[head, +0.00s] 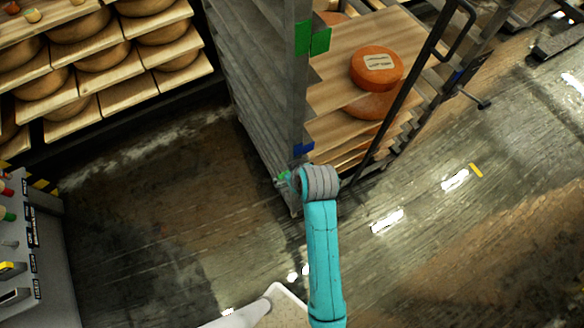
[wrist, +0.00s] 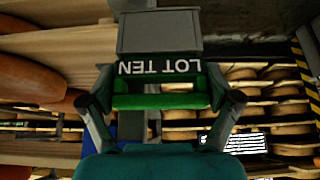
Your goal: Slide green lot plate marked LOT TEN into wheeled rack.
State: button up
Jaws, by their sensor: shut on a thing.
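The green lot plate (wrist: 160,101) shows in the wrist view, with a black strip reading LOT TEN upside down. My gripper (wrist: 160,80) is shut on it, one finger at each end. A grey metal part (wrist: 158,34) lies directly beyond the plate's lettered edge; I cannot tell whether they touch. In the head view the wheeled rack (head: 298,95) stands upright, and my arm reaches to the lower part of its near corner post. There my wrist hides most of the gripper and plate; only a small green bit shows beside it.
Green tags (head: 320,41) and a blue tag (head: 303,148) sit on the rack post. An orange cheese wheel (head: 376,67) rests on the rack's wooden shelf. Shelves of cheese (head: 100,55) stand at upper left, a grey control panel (head: 38,240) at lower left. The wet floor between is clear.

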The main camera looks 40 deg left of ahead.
jog(key=shift+f, duration=0.2)
jog(key=o, duration=0.9)
jog(key=v, duration=1.2)
jog(key=shift+f, duration=0.1)
jog(key=s+d+f+m+t, duration=0.2)
jog(key=d+f, duration=0.1)
jog(key=d, duration=0.4)
jog(key=s+d+f+m+t+h, duration=0.1)
jog(key=d+f+m+t, duration=0.15)
jog(key=d, duration=0.45)
jog(key=s+d+f+m+t, duration=0.2)
jog(key=d+m, duration=0.1)
jog(key=d, duration=0.4)
jog(key=s+d+r+m+t+h, duration=0.1)
jog(key=s+d+r+m+t, duration=0.1)
jog(key=s+d+r, duration=0.2)
jog(key=s+d+r+m+t+h, duration=0.2)
jog(key=s+d+r, duration=0.3)
jog(key=s, duration=0.2)
jog(key=s+d+r+m+t+h, duration=0.1)
jog(key=s+d+r+m+t, duration=0.1)
jog(key=s+d+r, duration=0.2)
jog(key=shift+s+d+r+h, duration=0.15)
jog(key=shift+s+d, duration=0.1)
jog(key=shift+s, duration=0.15)
jog(key=shift+s+d+r+h, duration=0.15)
jog(key=shift+s+d, duration=0.1)
jog(key=shift+s, duration=0.15)
